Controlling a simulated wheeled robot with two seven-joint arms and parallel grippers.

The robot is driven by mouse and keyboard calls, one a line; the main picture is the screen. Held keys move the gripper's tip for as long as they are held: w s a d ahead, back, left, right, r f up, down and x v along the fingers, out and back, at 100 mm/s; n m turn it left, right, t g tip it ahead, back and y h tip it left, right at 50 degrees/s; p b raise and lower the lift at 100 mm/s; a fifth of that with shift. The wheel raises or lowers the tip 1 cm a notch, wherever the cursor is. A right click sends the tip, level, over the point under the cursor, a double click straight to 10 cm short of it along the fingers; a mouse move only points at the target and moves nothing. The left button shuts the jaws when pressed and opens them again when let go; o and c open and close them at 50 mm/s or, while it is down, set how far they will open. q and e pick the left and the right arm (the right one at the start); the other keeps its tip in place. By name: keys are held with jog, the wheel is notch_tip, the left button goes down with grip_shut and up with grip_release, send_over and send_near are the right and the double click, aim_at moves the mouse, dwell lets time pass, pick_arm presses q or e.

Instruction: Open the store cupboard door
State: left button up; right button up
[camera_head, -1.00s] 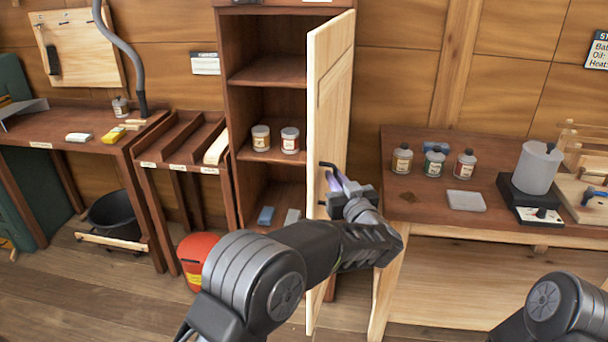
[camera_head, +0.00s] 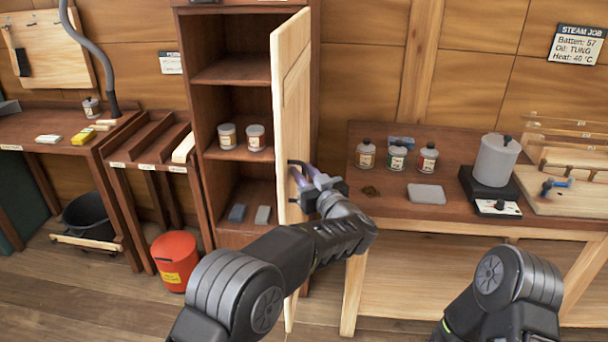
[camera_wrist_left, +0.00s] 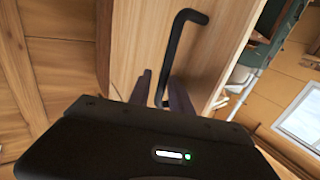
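The store cupboard (camera_head: 193,100) is dark brown wood with its front open to view. Its pale wooden door (camera_head: 291,110) is hinged on the right and stands swung well out, seen nearly edge-on. A black bar handle (camera_wrist_left: 190,17) on the door shows in the wrist view, and part of it shows in the head view (camera_head: 293,163). My left gripper (camera_head: 306,176) is at the handle. In the wrist view its fingers (camera_wrist_left: 160,76) are apart, one on each side of the handle's end, with gaps visible. My right gripper is out of view; only part of that arm shows.
Jars (camera_head: 256,138) and small blocks (camera_head: 237,212) are on the cupboard shelves. A bench (camera_head: 450,219) with bottles and a grey pot (camera_head: 496,160) stands to the right. A red bin (camera_head: 174,260) is on the floor at left. Some floor is clear in front.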

pick_arm(q)
jog(key=shift+o, duration=0.5)
jog(key=shift+s, duration=0.1)
jog(key=shift+s+d+f, duration=0.1)
jog(key=shift+s+d, duration=0.15)
jog(key=shift+s, duration=0.15)
jog(key=b+v, duration=0.2)
jog(key=v, duration=0.5)
